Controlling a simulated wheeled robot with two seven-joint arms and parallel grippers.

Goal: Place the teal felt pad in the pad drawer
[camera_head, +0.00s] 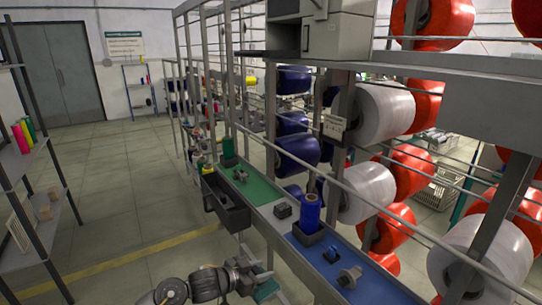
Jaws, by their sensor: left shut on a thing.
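My left gripper (263,280) is low in the middle of the head view, its arm coming in from the bottom left. It is shut on the teal felt pad (267,291), which shows partly at the fingers. A dark grey open drawer (232,219), which looks like the pad drawer, sticks out from the left side of the bench. The gripper and pad are nearer to me than the drawer and apart from it. The drawer's inside is dark and I cannot tell whether it holds anything. My right gripper is not in view.
The narrow bench carries a green mat (251,186) and a blue mat (376,288). A blue bobbin (310,212) stands upright in a dark holder, with small metal parts nearby. A rail frame with large red, white and blue spools fills the right. The floor at left is clear up to a shelf (22,165).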

